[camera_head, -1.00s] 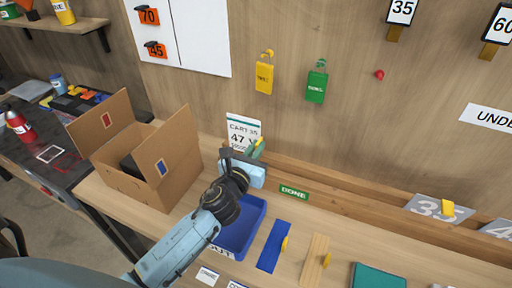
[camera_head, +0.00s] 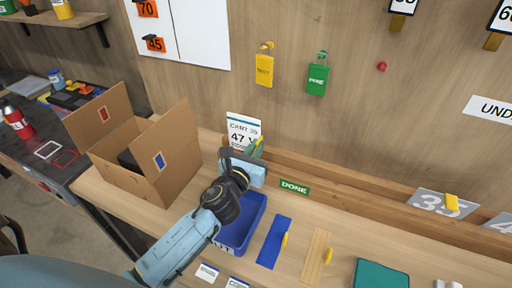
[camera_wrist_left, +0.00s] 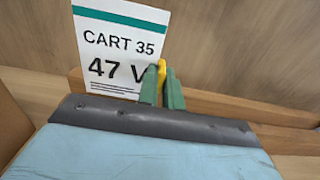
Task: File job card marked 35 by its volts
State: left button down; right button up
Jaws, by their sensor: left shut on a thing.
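The job card (camera_head: 242,131) is white with a green top stripe and reads "CART 35" and "47 V". It stands upright in front of the wooden wall, behind my left gripper (camera_head: 258,147), and fills the upper left of the left wrist view (camera_wrist_left: 118,42). My left gripper's green fingers (camera_wrist_left: 166,88) are shut on a yellow tab (camera_wrist_left: 160,78) at the card's lower right edge. The fingers hide part of the lettering after "47". Whether the card's bottom edge touches anything is hidden. My right gripper is not in view.
An open cardboard box (camera_head: 145,165) stands left. A wooden ledge (camera_head: 340,189) along the wall bears a "DONE" label (camera_head: 294,187) and a grey "35" plate (camera_head: 432,202). A blue strip (camera_head: 272,243) and a teal block (camera_head: 380,274) lie in front.

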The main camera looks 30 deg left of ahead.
pick_arm(q)
jog(key=shift+f+b, duration=1.05)
jog(key=shift+f, duration=0.3)
jog(key=c, duration=1)
grip_release()
jog(key=shift+s, duration=0.1)
jog(key=s, duration=0.7)
jog(key=shift+d, duration=0.2)
jog(key=s+b, duration=0.3)
jog(key=s, duration=1)
jog(key=shift+d+b, duration=0.35)
jog(key=shift+d, duration=0.05)
